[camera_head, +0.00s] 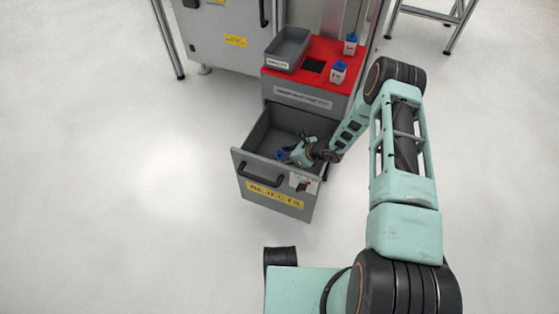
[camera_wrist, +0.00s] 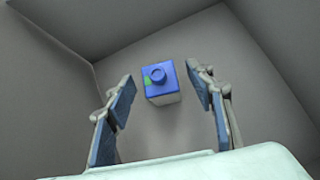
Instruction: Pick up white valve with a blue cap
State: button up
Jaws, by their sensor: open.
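A white valve with a blue cap (camera_wrist: 161,82) stands in the open drawer (camera_head: 254,138). In the wrist view its cap faces the camera, with a small green patch on the cap's left side. In the head view a bit of blue (camera_head: 281,154) shows beside my gripper, likely this cap. My gripper (camera_head: 288,154) reaches down into the drawer. In the wrist view its two fingers are spread, one to each side of the valve, with gaps between. It is open and empty.
Two similar white valves with blue caps, a nearer one (camera_head: 338,71) and a farther one (camera_head: 350,44), stand on the red top (camera_head: 325,49) of the cabinet. A grey tray (camera_head: 287,47) sits there too. The drawer walls (camera_wrist: 52,85) surround my gripper.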

jog(key=c, duration=1.2)
jog(key=shift+r, duration=0.1)
jog(key=shift+c, duration=0.4)
